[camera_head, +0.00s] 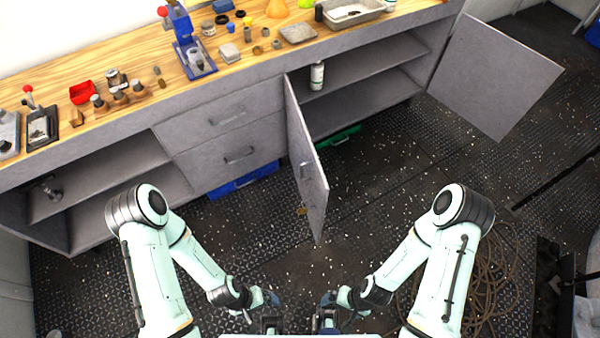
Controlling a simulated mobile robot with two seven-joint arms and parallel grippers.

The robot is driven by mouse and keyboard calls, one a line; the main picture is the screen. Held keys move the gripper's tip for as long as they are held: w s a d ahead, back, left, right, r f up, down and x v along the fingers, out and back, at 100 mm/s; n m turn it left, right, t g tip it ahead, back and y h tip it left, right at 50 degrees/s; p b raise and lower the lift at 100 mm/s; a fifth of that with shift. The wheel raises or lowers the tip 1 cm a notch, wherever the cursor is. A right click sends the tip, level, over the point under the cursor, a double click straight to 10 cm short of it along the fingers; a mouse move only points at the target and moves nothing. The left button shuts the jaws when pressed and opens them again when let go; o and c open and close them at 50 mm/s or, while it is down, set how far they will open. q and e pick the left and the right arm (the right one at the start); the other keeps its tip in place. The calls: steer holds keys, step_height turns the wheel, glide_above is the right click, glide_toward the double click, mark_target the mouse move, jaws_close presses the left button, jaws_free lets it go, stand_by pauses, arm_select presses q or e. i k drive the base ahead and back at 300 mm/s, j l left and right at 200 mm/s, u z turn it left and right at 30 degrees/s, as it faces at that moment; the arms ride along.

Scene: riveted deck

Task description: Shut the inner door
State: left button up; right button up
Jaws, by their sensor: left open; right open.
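The grey cabinet (235,108) runs along the back under a wooden worktop. Its inner door (305,158), a grey panel with a handle, stands open in the middle, seen nearly edge-on and jutting out toward me. The outer door (492,75) also stands open, at the far right. Between the two doors the shelved compartment is exposed, with a white bottle (317,75) on its shelf. My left gripper (272,308) and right gripper (327,308) are both open at the bottom middle, close to my body. Both are apart from the inner door, on the near side of it.
Closed drawers (232,150) are left of the inner door; an open shelf bay lies further left. Blue (243,181) and green (340,138) bins sit low under the cabinet. Cables (490,265) lie on the floor at right. The riveted floor before the inner door looks clear.

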mark_target(314, 188)
steer(key=k, duration=0.3)
steer(key=i+j+z, duration=0.1)
steer(key=j, duration=0.45)
steer(key=i+j+z, duration=0.15)
steer(key=j, duration=0.4)
steer(key=j+z, duration=0.1)
steer(key=j, duration=0.5)
